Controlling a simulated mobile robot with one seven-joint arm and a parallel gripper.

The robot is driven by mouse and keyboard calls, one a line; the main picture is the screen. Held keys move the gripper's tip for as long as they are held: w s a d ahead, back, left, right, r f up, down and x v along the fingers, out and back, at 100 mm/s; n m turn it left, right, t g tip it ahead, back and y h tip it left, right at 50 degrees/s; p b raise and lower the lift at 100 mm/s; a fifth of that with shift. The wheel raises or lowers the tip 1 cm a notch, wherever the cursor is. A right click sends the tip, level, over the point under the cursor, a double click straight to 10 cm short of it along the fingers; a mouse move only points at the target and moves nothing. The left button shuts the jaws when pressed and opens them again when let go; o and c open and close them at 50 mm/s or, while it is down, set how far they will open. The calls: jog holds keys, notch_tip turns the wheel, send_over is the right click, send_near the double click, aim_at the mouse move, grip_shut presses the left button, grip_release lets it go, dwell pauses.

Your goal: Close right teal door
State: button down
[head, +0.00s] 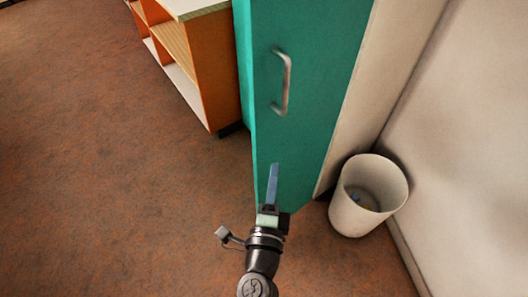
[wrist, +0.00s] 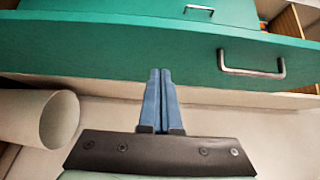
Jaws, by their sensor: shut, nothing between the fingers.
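The teal door (head: 300,135) with a metal bar handle (head: 284,82) stands upright in the head view, next to the cabinet's pale side. In the wrist view this teal door (wrist: 120,45) crosses the picture with its handle (wrist: 250,65) at right. A second teal panel with its own handle (wrist: 200,9) shows beyond it. My gripper (head: 273,168) is shut and empty, in front of the door's lower part, below the handle. In the wrist view its blue fingertips (wrist: 160,72) overlap the door's lower edge; contact is unclear.
A white bin (head: 368,195) stands on the floor right of the cabinet, near the pale wall (head: 460,150). An orange shelf unit (head: 205,60) stands to the left. The brown floor (head: 110,190) at left is clear.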

aim_at(266, 140)
jog(key=w, duration=0.1)
jog(key=w+a, duration=0.1)
jog(key=w, duration=0.3)
jog(key=shift+a, duration=0.25)
jog(key=shift+w+a, duration=0.35)
jog(key=shift+w, duration=0.1)
jog(key=shift+a, duration=0.1)
